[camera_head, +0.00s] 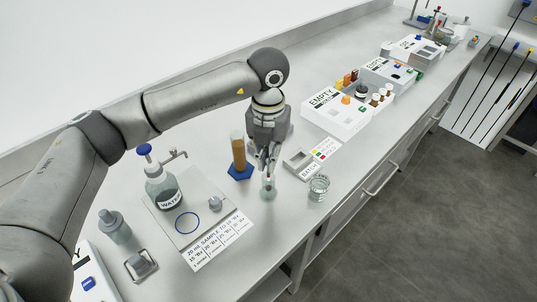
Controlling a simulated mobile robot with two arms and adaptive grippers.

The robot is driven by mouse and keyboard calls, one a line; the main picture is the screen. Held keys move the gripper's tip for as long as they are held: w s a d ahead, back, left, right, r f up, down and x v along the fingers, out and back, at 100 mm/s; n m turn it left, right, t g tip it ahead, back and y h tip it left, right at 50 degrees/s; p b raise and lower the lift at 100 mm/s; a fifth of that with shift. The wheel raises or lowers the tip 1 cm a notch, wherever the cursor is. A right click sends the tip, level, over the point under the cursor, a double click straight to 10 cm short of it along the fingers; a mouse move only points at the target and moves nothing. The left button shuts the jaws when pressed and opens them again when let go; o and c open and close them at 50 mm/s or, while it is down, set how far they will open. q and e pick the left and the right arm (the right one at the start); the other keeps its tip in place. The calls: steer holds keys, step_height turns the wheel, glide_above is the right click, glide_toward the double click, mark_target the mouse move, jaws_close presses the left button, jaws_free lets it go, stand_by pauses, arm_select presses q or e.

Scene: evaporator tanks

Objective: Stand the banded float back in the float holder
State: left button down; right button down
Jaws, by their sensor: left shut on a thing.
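My left gripper (269,165) points down over the bench in the middle of the picture. It is shut on a thin, small thing, seemingly the banded float, with a small reddish spot just below the fingertips. The float is mostly hidden by the fingers. Right below the fingertips stands a small greenish glass vessel (269,191), which may be the float holder. I cannot tell whether the float is inside it or only above it. My right gripper is not in view.
A cylinder of amber liquid (238,152) on a blue base stands close left of the gripper. A glass beaker (318,188) is to the right near the front edge. A water bottle (162,187), a printed card (218,240) and white boxes (338,112) are around.

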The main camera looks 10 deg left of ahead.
arm_select(q)
steer(key=shift+f, duration=0.4)
steer(key=c, duration=1.5)
jaws_free()
step_height(320, 180, up, 12)
steer(key=shift+r, duration=0.1)
